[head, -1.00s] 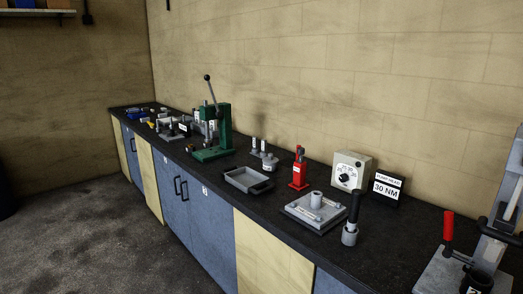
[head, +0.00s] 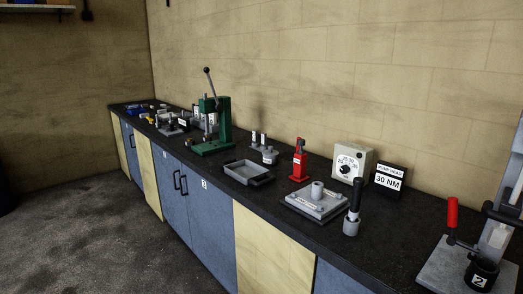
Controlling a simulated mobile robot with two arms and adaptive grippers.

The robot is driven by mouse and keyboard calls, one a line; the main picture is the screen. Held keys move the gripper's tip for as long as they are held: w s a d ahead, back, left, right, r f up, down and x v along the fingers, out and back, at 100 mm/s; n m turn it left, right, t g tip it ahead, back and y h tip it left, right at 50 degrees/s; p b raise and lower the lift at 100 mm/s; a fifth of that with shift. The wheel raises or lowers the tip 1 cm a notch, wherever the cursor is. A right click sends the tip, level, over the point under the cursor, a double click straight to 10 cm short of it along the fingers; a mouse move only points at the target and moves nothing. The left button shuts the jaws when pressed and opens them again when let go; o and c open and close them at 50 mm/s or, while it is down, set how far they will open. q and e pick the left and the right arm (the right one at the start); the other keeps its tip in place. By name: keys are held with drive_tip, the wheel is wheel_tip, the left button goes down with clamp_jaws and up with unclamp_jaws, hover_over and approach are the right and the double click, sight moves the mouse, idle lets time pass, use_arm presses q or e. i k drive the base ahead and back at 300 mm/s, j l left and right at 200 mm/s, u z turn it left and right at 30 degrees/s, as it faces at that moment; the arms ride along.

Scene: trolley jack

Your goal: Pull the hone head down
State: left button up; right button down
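A machine with a grey base (head: 444,270) and a leaning grey column (head: 499,232) stands at the right edge of the head view, partly cut off. It has a red-handled lever (head: 452,213) and a black cup marked 2 (head: 482,274). A dark bar (head: 503,214) crosses its column. I cannot tell for certain which part is the hone head; the machine's top is out of frame. Neither of my grippers is in view.
The dark bench top (head: 325,245) also carries a black-handled tool (head: 353,208), a grey plate fixture (head: 317,202), a red jack (head: 299,160), a dial box (head: 351,165), a 30 NM display (head: 389,179), a tray (head: 247,173) and a green press (head: 212,128). Floor at left is clear.

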sight(511, 204)
drive_tip(key=z, duration=1.5)
drive_tip(key=j+u, duration=0.3)
drive_tip(key=j, duration=1)
